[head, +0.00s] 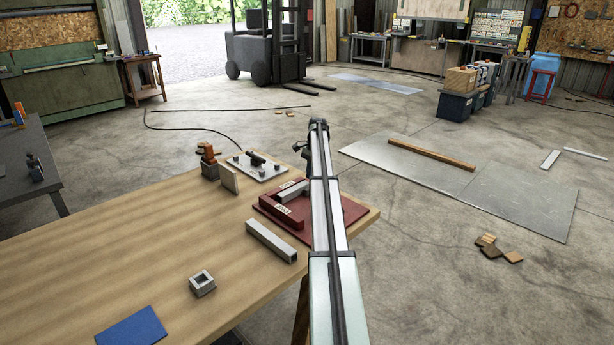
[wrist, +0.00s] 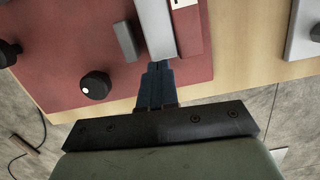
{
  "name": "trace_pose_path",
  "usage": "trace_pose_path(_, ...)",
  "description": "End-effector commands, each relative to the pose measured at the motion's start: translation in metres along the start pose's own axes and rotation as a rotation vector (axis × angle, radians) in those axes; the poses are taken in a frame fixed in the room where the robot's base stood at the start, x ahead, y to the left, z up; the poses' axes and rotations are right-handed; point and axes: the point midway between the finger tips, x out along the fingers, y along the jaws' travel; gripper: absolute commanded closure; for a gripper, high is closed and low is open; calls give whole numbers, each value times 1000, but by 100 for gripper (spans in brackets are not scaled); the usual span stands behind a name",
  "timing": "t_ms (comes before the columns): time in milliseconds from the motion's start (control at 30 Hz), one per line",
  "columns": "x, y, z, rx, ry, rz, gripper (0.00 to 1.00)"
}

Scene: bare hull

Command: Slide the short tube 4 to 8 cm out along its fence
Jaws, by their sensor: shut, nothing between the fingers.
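The short tube (head: 293,193) is a light grey metal bar lying on a dark red board (head: 268,212) in the head view, alongside a red fence with white labels. In the wrist view the tube (wrist: 155,28) runs along the left side of the red fence (wrist: 191,35). My gripper (wrist: 157,72) is shut, its blue fingers together at the tube's near end. I cannot tell whether they touch it. In the head view my arm hides the gripper and part of the board.
A dark grey block (wrist: 125,42) and a black knob (wrist: 95,85) stand left of the tube. The table's front left is mostly clear.

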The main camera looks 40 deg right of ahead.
Motion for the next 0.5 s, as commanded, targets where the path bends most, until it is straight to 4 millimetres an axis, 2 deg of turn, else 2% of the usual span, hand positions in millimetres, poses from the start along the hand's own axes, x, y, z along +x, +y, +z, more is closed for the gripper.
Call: trace_pose_path(500,14,2,81,-1,2,-1,100)
